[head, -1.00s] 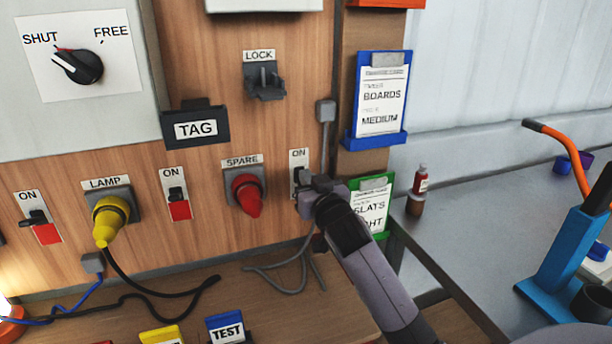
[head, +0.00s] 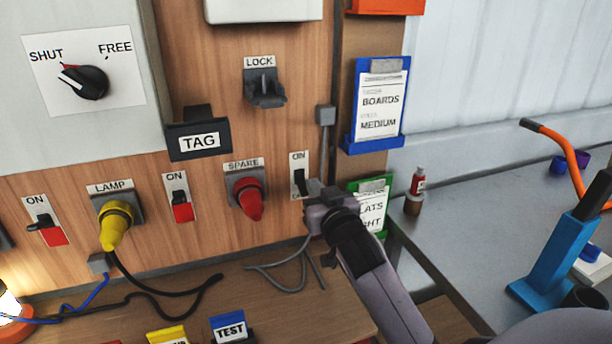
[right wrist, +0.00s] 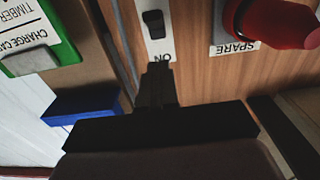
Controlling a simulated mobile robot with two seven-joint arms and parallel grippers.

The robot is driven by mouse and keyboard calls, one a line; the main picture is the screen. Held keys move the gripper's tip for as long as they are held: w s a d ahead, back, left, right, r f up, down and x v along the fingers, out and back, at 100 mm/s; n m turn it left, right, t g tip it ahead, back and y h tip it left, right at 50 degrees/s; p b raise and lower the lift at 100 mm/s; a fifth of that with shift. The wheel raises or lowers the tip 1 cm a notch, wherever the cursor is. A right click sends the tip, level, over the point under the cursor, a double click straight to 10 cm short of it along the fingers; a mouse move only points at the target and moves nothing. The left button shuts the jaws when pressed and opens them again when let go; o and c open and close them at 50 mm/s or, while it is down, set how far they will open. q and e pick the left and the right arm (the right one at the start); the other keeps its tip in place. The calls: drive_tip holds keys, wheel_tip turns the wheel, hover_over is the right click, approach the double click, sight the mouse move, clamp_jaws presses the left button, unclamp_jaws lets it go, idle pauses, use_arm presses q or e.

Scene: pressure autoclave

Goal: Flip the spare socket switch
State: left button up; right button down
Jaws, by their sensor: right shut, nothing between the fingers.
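The spare switch (head: 299,168) is a white plate labelled ON at its top, with a dark rocker, to the right of the SPARE socket's red plug (head: 249,197). In the right wrist view the plate is upside down with its black rocker (right wrist: 154,24); the red plug (right wrist: 275,24) is to its right. My right gripper (head: 314,190) is shut and empty at the lower right of the switch, hiding part of the plate's bottom. In the right wrist view its tips (right wrist: 157,76) are by the ON label; contact cannot be told. My left gripper is not in view.
A yellow LAMP plug (head: 117,222) and two red-marked switches are to the left. A LOCK bracket (head: 264,88) is above. A blue clipboard holder (head: 378,105) and a green one (head: 372,208) are at the right. Grey cable hangs below the switch.

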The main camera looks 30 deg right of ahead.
drive_tip(key=p+v, duration=0.1)
drive_tip(key=v, duration=0.3)
drive_tip(key=shift+f, duration=0.1)
idle(0.6)
drive_tip(key=s+a+f+n+g+y, duration=0.1)
drive_tip(key=s+a+f+g, duration=0.1)
drive_tip(key=s+f+g, duration=0.3)
drive_tip(key=s+a+f+n+g+y, duration=0.1)
drive_tip(key=s+a+f+g, duration=0.15)
drive_tip(key=s+f, duration=0.4)
drive_tip(key=s+a+f+n+g+y, duration=0.1)
drive_tip(key=s+a+f+g, duration=0.2)
drive_tip(key=s, duration=0.5)
drive_tip(key=s+a+f+n+g+y, duration=0.1)
drive_tip(key=s+a+f+n+g, duration=0.2)
drive_tip(key=s, duration=0.5)
drive_tip(key=w+a+f+m+t+y, duration=0.1)
drive_tip(key=w+a+f+t+y, duration=0.1)
drive_tip(key=w+f+t, duration=0.4)
wheel_tip(320, 180, down, 4)
drive_tip(key=shift+w+a, duration=0.25)
drive_tip(key=shift+w, duration=0.1)
